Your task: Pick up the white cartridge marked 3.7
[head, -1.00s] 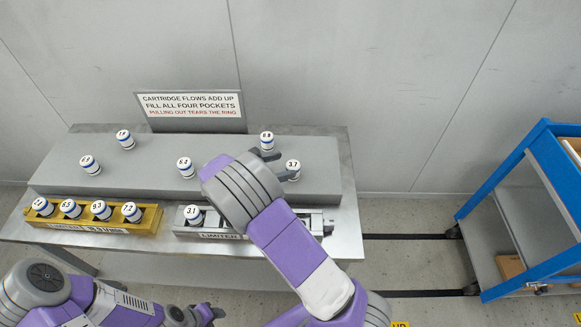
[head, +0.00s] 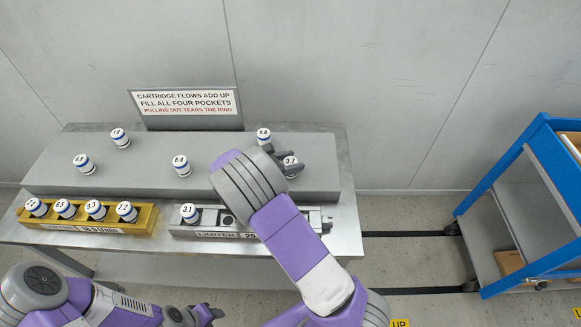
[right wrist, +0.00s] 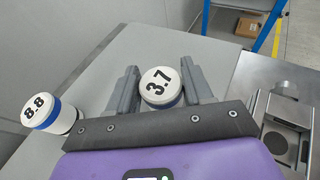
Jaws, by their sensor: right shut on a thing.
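The white cartridge marked 3.7 (head: 291,160) stands at the right end of the grey raised shelf. In the right wrist view the cartridge (right wrist: 160,86) sits between the two grey fingers of my right gripper (right wrist: 156,88), which is shut on it. In the head view my right gripper (head: 283,163) reaches it from the left, and its wrist hides part of the shelf. My left gripper (head: 206,314) is low at the bottom left, away from the cartridges; its finger opening is too small to tell.
A cartridge marked 8.8 (right wrist: 40,113) stands close beside my right gripper. Several other cartridges stand on the grey shelf (head: 60,180). A yellow rack (head: 150,218) holds several more. The grey limiter rack (head: 180,230) holds one marked 3.1. A blue cart (head: 510,155) stands at the right.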

